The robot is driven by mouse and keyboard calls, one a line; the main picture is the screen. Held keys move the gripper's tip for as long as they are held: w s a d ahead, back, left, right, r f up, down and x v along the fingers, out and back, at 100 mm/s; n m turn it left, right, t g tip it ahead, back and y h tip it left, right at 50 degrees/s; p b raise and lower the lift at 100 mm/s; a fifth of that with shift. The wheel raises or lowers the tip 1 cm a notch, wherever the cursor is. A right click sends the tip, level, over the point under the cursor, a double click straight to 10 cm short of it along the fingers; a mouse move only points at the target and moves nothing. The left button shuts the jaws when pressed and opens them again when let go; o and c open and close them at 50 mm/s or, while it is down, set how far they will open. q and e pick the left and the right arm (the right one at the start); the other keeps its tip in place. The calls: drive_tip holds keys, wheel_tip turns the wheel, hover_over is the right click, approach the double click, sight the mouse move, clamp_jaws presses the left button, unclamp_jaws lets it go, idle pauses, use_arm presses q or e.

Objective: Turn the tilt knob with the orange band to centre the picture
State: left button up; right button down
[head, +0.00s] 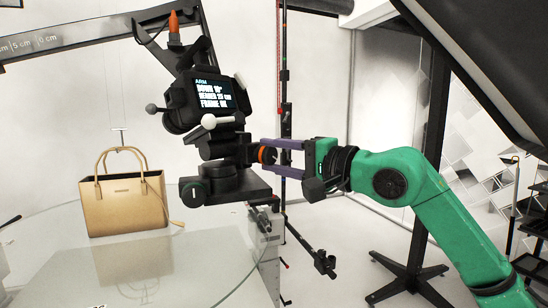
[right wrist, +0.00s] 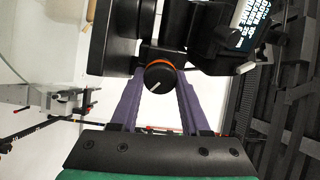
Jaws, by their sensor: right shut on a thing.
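The tilt knob (head: 262,155) with the orange band sticks out from the right side of the black camera head. In the right wrist view the knob (right wrist: 160,77) faces me, with a white pointer line slanting up to the right. My right gripper (head: 269,155) comes in from the right and is shut on the knob, one purple finger on each side of it. The camera's screen (head: 214,95) shows white text lines that seem to read "ARM", "DOWN 10°", "NEARER 15 cm" and "FRAME OK"; the small print is blurred. My left gripper is not in view.
A tan handbag (head: 125,203) stands on the clear round turntable (head: 190,262) at left. A scaled black arm (head: 75,35) reaches to the camera head from the upper left. A black stand (head: 410,270) stands behind my right arm, and a dark panel (head: 490,60) overhangs the upper right.

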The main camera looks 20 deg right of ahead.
drive_tip(key=n, duration=0.4)
drive_tip(key=shift+n, duration=0.3)
drive_tip(key=n, duration=0.5)
drive_tip(key=shift+r, duration=0.1)
drive_tip(key=shift+c, duration=1.9)
unclamp_jaws()
drive_tip(key=b+v, duration=0.7)
drive_tip(key=v, duration=0.7)
drive_tip(key=shift+s, duration=0.25)
